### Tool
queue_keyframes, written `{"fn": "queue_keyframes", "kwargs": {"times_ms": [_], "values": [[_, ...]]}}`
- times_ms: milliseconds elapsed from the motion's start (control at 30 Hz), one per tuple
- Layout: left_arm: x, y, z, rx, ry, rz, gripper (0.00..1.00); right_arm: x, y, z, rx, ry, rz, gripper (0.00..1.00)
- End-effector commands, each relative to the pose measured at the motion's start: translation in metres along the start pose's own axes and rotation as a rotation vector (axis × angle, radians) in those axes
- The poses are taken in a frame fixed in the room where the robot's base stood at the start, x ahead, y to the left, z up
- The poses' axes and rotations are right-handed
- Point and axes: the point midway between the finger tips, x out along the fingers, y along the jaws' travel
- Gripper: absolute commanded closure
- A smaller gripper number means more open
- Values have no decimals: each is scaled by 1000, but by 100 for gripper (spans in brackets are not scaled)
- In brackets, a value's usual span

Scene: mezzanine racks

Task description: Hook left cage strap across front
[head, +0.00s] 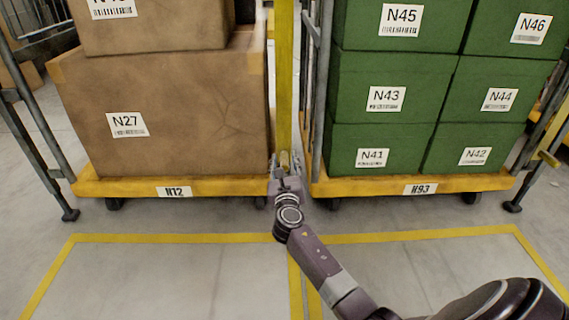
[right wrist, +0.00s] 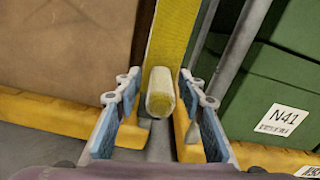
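The left cage (head: 140,187), labelled N12, is a yellow-based cart loaded with brown boxes (head: 190,110). A yellow strap (head: 284,70) hangs straight down between this cage and the one to its right. It also shows in the right wrist view (right wrist: 176,35), with a pale yellow cylindrical end piece (right wrist: 161,92) at its lower end. My right gripper (head: 285,168) is at the strap's lower end. In the right wrist view its two fingers (right wrist: 161,105) stand apart, one on each side of the end piece, with gaps visible. My left gripper is out of view.
The right cage (head: 400,187), labelled N93, holds green boxes (head: 390,90) close beside the strap. Grey posts (head: 320,90) stand between the cages. Yellow floor lines (head: 160,238) mark bays in front, where the floor is clear apart from my right arm.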

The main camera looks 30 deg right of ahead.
Motion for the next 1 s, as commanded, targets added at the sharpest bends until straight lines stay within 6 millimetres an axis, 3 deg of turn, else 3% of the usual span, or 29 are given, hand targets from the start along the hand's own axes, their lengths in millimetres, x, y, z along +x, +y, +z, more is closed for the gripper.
{"fn": "queue_keyframes", "kwargs": {"times_ms": [167, 500, 1000], "values": [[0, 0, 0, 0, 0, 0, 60, 0, 0, 0, 0, 0, 0, 63], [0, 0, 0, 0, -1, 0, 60, 0, 0, 0, 0, 0, 0, 100], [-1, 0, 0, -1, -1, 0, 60, 0, 8, 2, 20, -1, 1, 100]]}}
